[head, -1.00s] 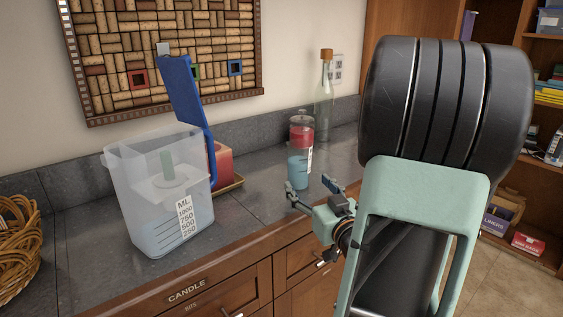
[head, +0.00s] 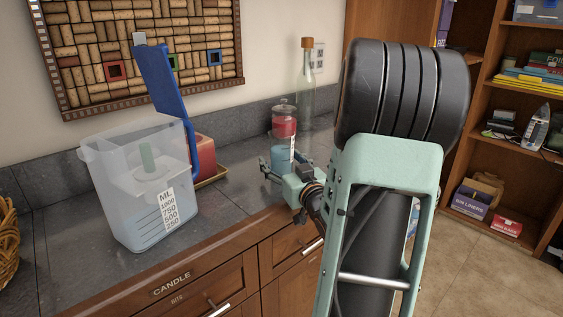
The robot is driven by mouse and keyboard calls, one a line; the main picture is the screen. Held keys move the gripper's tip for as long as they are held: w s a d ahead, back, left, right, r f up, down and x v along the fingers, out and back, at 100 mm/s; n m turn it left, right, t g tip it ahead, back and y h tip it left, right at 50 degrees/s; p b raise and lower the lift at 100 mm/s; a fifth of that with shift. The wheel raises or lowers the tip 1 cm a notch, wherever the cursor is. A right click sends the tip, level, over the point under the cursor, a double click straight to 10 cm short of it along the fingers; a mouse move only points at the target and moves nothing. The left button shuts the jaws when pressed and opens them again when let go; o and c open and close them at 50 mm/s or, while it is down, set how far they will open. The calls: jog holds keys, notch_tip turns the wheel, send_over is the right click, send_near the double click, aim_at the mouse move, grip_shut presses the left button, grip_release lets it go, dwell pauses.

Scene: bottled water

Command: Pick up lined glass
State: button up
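The fingers look spread wider than the glass. The gripper body hides the glass's base, and I cannot tell whether a finger touches it.
A clear container (head: 145,195) with a raised blue lid (head: 168,90) stands left on the counter. A red candle (head: 200,158) sits behind it on a tray. A tall corked bottle (head: 306,90) stands behind the glass. Wooden shelves (head: 485,130) are at right.

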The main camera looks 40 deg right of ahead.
jog(key=c, duration=1.5)
jog(key=shift+o, duration=0.2)
jog(key=shift+r, duration=0.2)
